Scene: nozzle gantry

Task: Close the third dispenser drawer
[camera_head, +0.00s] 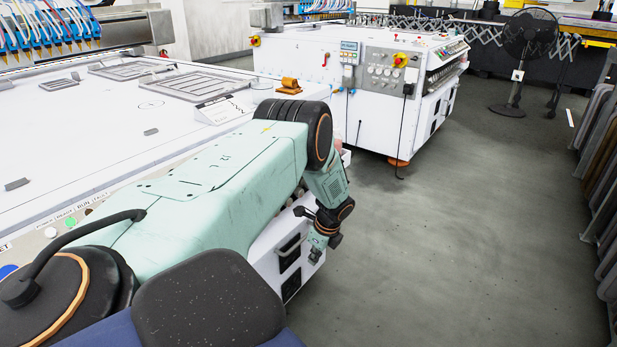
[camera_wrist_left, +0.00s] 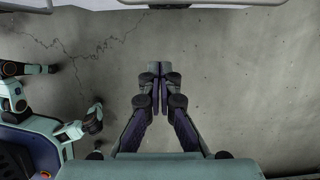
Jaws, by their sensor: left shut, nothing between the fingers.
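My left gripper (camera_head: 316,257) hangs pointing down beside the front of the white machine (camera_head: 283,235), at the end of my teal arm. In the left wrist view its two dark fingers (camera_wrist_left: 160,76) are together with nothing between them, above the grey floor. A pale edge with a grey bar (camera_wrist_left: 190,3) crosses the top of the left wrist view.
The white table top (camera_head: 95,130) spreads left of my arm. A second white machine (camera_head: 330,60) with a control panel stands behind. A black fan (camera_head: 528,45) and a row of dark panels (camera_head: 603,150) stand right. The floor (camera_head: 460,220) between is clear.

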